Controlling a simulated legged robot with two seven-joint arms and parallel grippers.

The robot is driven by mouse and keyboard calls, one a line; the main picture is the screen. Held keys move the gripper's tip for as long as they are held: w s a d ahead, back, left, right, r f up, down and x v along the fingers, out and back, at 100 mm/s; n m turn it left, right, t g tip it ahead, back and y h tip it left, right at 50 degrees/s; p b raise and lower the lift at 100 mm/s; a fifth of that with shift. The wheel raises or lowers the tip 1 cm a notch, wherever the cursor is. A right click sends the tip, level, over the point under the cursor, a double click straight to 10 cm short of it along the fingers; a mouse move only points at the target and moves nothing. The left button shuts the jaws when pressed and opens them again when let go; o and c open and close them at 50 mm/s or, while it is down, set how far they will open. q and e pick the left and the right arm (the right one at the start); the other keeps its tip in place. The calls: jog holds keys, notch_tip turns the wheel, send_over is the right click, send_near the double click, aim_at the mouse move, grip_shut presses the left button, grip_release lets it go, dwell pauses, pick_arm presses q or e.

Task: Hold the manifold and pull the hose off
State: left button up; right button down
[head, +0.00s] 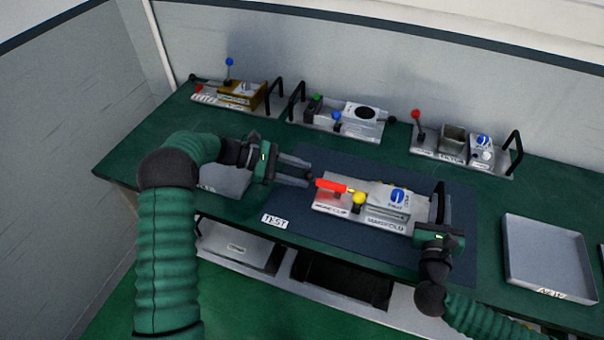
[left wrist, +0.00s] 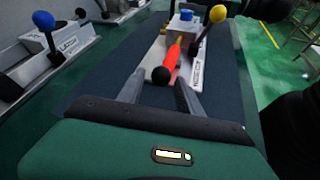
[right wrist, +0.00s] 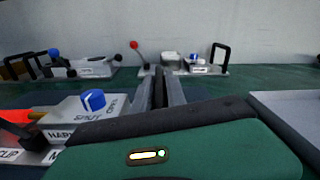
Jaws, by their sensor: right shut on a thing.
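The manifold (head: 375,212) is a pale block with a blue knob (head: 398,194) and a yellow-balled lever (head: 359,198), on a dark blue mat. The red hose (head: 332,185) lies along its left end, with a black ball at its free tip. My right gripper (head: 441,205) is shut on the black handle at the manifold's right end; its fingers also show in the right wrist view (right wrist: 160,85). My left gripper (head: 311,175) is open at the hose's free end. In the left wrist view the black ball (left wrist: 160,75) shows between the fingertips; contact is unclear.
Several other lever-and-handle units, including one with a red-balled lever (head: 460,152), stand along the back of the green bench. An empty grey tray (head: 550,255) lies at the right. A "TEST" label (head: 274,221) sits at the mat's front left.

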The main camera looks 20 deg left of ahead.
pick_arm(q)
jog(key=shift+o, duration=0.4)
jog(key=shift+d, duration=0.15)
pick_arm(e)
jog(key=shift+f, duration=0.25)
jog(key=c, duration=1.8)
grip_release()
jog(key=o, duration=0.5)
jog(key=shift+w+d, duration=0.1)
jog(key=shift+w, duration=0.05)
pick_arm(q)
jog(key=v, duration=1.2)
pick_arm(e)
jog(key=shift+r, duration=0.15)
